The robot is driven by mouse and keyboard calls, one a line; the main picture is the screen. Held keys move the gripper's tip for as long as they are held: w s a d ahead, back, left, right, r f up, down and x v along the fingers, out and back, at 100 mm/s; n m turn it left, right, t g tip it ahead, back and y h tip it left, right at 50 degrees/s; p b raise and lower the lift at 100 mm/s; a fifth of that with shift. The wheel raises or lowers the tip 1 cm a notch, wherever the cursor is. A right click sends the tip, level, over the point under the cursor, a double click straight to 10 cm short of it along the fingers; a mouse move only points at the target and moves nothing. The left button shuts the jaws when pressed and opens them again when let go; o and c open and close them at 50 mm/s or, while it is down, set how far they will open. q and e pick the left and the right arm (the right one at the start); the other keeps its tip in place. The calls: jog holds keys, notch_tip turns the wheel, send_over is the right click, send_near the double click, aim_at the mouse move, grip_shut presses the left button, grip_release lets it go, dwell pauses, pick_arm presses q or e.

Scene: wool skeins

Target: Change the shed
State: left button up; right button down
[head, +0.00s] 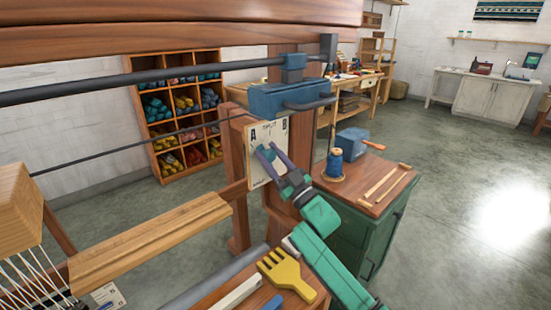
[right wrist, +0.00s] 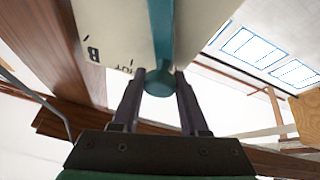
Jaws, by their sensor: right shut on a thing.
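A pale plate (head: 259,170) marked A at its left and B at its right is fixed to the loom's wooden post. My right gripper (head: 268,150) is in front of the plate, below and between the letters, nearer the A. In the right wrist view, a teal lever (right wrist: 160,40) with a round end lies between the fingers of my right gripper (right wrist: 160,82), which are shut on it. The letter B shows on the plate (right wrist: 115,25) beside the lever. In the head view the fingers hide most of the lever. My left gripper is not in view.
The loom's wooden beams (head: 150,240) and dark rods (head: 130,85) fill the left. A yellow comb (head: 285,275) lies near my right forearm. A green cabinet (head: 350,225) with a blue spool (head: 334,163) stands at right. Open floor lies beyond it.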

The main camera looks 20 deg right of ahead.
jog(key=shift+s+a+f+n+g+y+b, duration=0.1)
jog(key=shift+a+f+n+g+y+b, duration=0.35)
jog(key=shift+n+y, duration=0.4)
jog(key=shift+n, duration=0.25)
jog(key=shift+r, duration=0.1)
jog(key=shift+c, duration=2.1)
grip_release()
jog(key=b+v, duration=0.2)
jog(key=v, duration=1.2)
jog(key=shift+s+b, duration=0.3)
jog(key=shift+b, duration=0.1)
